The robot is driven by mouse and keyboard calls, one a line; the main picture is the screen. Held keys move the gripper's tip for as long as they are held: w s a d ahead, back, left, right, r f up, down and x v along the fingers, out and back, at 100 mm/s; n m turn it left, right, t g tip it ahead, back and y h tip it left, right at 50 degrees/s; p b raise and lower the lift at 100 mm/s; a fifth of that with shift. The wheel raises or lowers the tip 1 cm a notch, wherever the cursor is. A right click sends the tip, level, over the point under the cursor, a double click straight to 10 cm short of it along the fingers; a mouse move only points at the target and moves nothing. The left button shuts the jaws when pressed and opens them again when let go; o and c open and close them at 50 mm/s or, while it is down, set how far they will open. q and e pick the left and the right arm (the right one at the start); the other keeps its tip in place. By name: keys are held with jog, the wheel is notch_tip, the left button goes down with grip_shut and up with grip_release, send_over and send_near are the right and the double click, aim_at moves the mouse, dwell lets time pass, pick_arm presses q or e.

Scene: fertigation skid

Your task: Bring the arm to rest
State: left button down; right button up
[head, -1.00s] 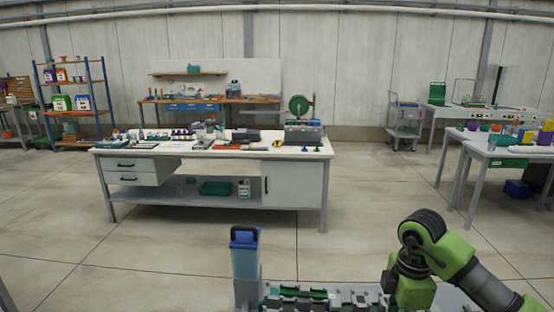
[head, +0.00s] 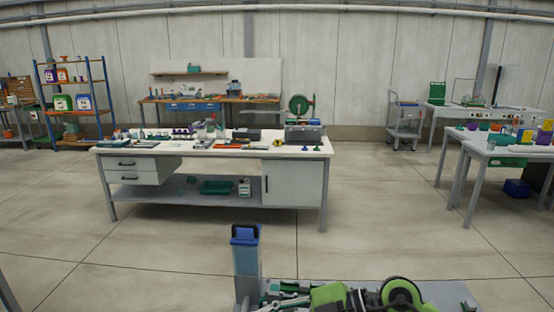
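A green and black arm of mine shows at the bottom edge in the head view, low over a grey deck (head: 450,294). Its round black and green joint is at the lower right, and a green link lies to the left of it. I cannot make out a gripper or its fingers on this arm. No part of my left gripper shows. Nothing held can be seen.
A clear column with a blue top (head: 246,250) stands at the deck's left end, close to the arm. Tools and fittings (head: 288,301) lie beside it. Ahead, across clear floor (head: 180,255), stands a white workbench (head: 295,182). Another table (head: 505,152) is at right.

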jog(key=a+r+m+t+y, duration=0.1)
jog(key=a+r+t+y, duration=0.2)
jog(key=r+y, duration=0.45)
jog(key=w+d+r+m+t+h, duration=0.5)
jog(key=d+r+m+t, duration=0.4)
jog(key=t, duration=0.4)
jog(key=d+f+m+h, duration=1.3)
jog(key=d+f+h, duration=0.2)
jog(key=f+h, duration=0.15)
jog(key=s+d+f+g, duration=0.3)
jog(key=s+f+g, duration=0.4)
jog(key=s+f, duration=0.5)
jog(key=s+a+f+g+y, duration=0.1)
jog(key=s+f+g, duration=0.5)
jog(key=s+f, duration=0.6)
jog(key=s+f+n+g, duration=0.1)
jog(key=s+f, duration=0.1)
jog(key=f, duration=1.1)
jog(key=s+f+g, duration=0.1)
jog(key=s+f, duration=0.2)
jog(key=f, duration=1)
jog(key=s+d+f+g, duration=0.1)
jog(key=s+d+f, duration=0.1)
jog(key=s+f, duration=1.2)
jog(key=shift+s+d+f, duration=0.25)
jog(key=shift+s, duration=0.8)
